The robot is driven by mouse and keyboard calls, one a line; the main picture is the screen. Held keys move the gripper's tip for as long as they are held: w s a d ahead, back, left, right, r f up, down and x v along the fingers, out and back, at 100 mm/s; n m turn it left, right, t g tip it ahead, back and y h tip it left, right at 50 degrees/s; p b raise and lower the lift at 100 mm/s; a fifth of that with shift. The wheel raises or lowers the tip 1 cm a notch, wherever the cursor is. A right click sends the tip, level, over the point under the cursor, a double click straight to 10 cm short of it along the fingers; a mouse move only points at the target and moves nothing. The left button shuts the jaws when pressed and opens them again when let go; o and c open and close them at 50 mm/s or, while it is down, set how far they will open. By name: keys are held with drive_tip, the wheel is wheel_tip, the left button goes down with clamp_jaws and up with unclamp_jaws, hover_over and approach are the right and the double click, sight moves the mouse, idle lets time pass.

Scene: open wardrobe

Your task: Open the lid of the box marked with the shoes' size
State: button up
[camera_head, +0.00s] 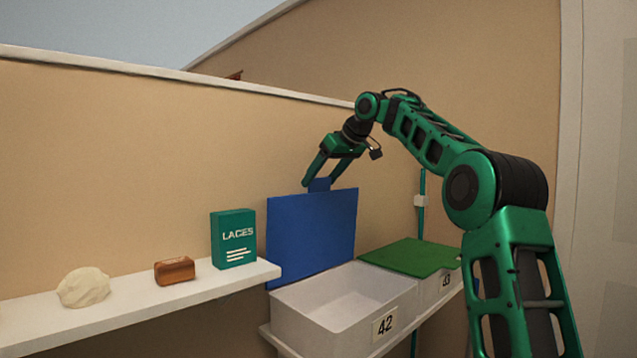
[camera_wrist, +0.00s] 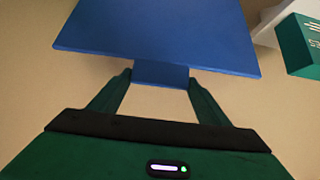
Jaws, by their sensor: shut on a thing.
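A white box marked 42 (camera_head: 300,307) stands on the lower shelf, open at the top; its inside shows bare. Its blue lid (camera_head: 310,235) stands upright along the box's back edge. My gripper (camera_head: 319,184) is at the tab on the lid's top edge, with a finger on each side, shut on it. In the wrist view, the blue lid (camera_wrist: 165,35) fills the upper middle and its tab sits between the fingers of my gripper (camera_wrist: 160,80). A second box, its label partly hidden and perhaps 43, (camera_head: 430,291) has a flat, closed green lid (camera_head: 410,256).
A white shelf (camera_head: 130,300) at left holds a pale lump (camera_head: 84,288), a brown block (camera_head: 175,270) and a teal LACES box (camera_head: 233,240). The LACES box is close to the blue lid's left edge. A green upright rod (camera_head: 421,225) stands behind the green lid.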

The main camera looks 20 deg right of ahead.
drive_tip(key=shift+d+r, duration=0.3)
drive_tip(key=o, duration=1.3)
drive_tip(key=shift+o, duration=1.1)
drive_tip(key=shift+s, duration=0.1)
drive_tip(key=v, duration=1)
drive_tip(key=shift+a, duration=0.1)
